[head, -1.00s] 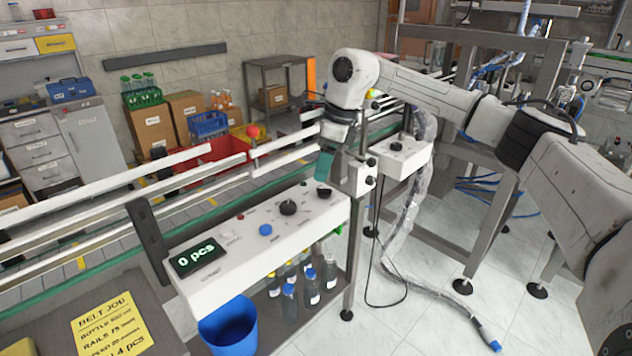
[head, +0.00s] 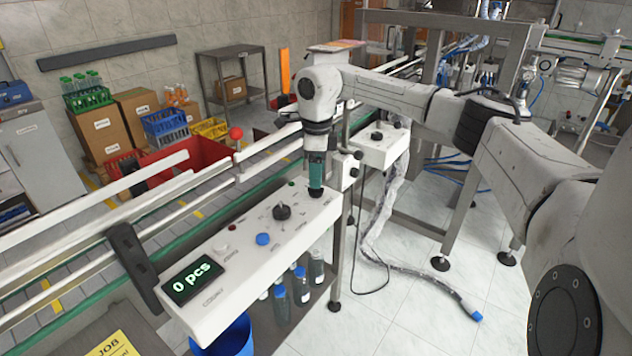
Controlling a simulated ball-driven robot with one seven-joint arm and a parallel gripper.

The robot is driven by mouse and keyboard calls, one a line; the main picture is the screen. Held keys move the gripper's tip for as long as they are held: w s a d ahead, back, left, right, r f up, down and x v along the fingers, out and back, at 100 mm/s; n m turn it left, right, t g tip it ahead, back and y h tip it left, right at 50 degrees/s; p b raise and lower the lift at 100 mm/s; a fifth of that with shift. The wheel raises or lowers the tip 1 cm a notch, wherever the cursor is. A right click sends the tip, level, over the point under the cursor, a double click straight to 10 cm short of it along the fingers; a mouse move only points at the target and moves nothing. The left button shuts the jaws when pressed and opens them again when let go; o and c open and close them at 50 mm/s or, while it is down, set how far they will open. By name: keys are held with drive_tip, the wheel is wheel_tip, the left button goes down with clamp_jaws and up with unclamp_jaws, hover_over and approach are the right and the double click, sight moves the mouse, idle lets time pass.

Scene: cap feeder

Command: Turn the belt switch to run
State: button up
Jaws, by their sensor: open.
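A white control panel (head: 222,257) runs along the front of the conveyor. A small black knob (head: 316,193) sits at its right end, directly under my gripper (head: 316,184). My gripper points down with its jaws open and its tips at the knob; I cannot tell whether they touch it or straddle it. The gripper partly hides the knob, so its setting does not show. A larger black dial (head: 282,212) with marks around it is left of my gripper. The panel labels are too small to read, so I cannot tell which knob is the belt switch.
The panel also has a blue button (head: 263,239), a red button (head: 231,227) and a display (head: 193,278) reading "0 pcs". A second white box with a knob (head: 377,136) stands behind my gripper. Bottles (head: 303,285) stand below the panel.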

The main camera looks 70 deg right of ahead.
sight(316, 191)
drive_tip(key=shift+f, duration=2.15)
drive_tip(key=c, duration=1)
